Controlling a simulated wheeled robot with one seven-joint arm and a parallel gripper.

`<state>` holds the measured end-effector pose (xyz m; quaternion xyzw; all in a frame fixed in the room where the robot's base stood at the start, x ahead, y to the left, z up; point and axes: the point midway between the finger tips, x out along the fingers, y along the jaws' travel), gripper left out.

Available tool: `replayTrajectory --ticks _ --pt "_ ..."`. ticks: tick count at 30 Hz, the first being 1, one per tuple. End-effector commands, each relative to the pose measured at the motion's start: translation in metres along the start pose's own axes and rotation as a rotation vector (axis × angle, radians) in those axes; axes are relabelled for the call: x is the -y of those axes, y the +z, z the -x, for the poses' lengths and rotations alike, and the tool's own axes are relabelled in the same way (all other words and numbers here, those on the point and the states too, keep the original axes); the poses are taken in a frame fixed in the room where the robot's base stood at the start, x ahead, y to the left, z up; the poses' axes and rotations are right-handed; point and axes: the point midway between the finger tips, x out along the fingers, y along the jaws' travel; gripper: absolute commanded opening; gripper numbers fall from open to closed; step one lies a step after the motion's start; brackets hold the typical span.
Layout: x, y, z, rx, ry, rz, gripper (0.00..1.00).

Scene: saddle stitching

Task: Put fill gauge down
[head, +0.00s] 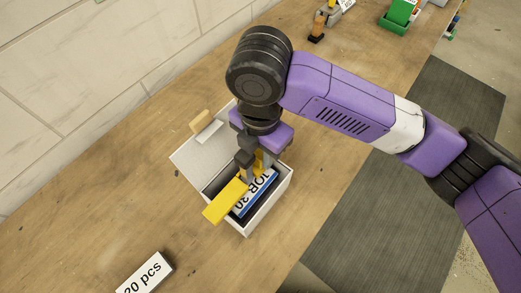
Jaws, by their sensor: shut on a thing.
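The yellow bar (224,203), which looks like the fill gauge, sits at the mouth of a white open box (266,208). My gripper (250,176) points down over the box and is shut on the yellow piece. The bar's near end sticks out past the box's left front side. Its other end is partly hidden by my gripper. I cannot tell whether the gauge touches the box rim or the contents. Inside the box is a blue-edged white label reading "JOB 30" (262,190), over dark contents.
The box's pale lid (190,155) is open to the left, with a tan tab. A white "20 pcs" block (144,274) lies at the front left of the wooden table (105,205). A green bin (398,18) and small items stand at the far end. A wall runs along the left.

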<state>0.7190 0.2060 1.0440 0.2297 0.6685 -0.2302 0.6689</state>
Motion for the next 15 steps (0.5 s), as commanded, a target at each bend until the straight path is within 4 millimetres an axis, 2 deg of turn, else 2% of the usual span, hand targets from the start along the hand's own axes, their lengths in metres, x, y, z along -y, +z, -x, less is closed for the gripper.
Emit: replayTrajectory --ticks 11,12,15 --pt "-0.0001 -0.0002 -0.0111 -0.001 0.0 -0.001 0.0" --pt "0.0 -0.0002 -0.0115 -0.001 0.0 -0.001 0.31" --pt "0.0 -0.0002 -0.0108 0.0 0.0 0.0 0.51"
